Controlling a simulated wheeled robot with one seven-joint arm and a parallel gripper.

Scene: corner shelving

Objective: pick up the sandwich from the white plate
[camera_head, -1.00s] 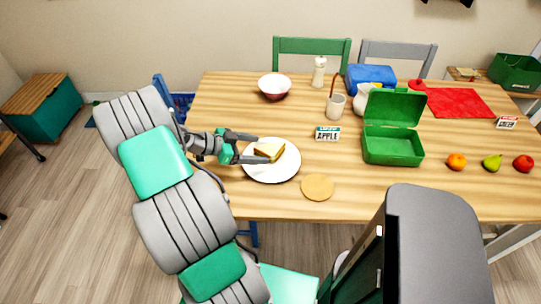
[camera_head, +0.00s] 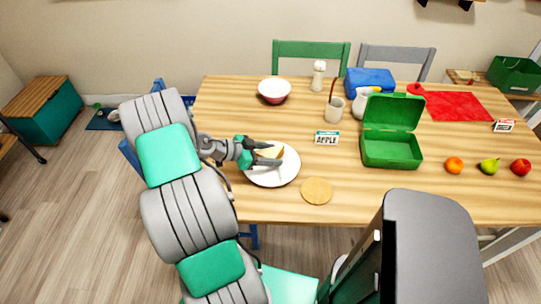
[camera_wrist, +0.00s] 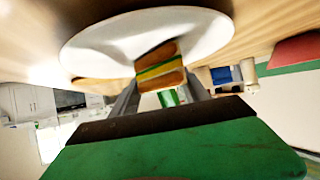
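The sandwich (camera_head: 269,151), cut with a yellow and green filling, is at the white plate (camera_head: 284,176) near the table's front left. My gripper (camera_head: 279,154) reaches in from the left over the plate, with one finger on each side of the sandwich. Its fingers are drawn in on the sandwich. In the wrist view, the sandwich (camera_wrist: 159,66) fills the gap between the two fingers, with the plate (camera_wrist: 90,50) behind it. I cannot tell whether the sandwich touches the plate.
A round tan disc (camera_head: 317,191) lies right of the plate. Fruit (camera_head: 454,165) lies at the right.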

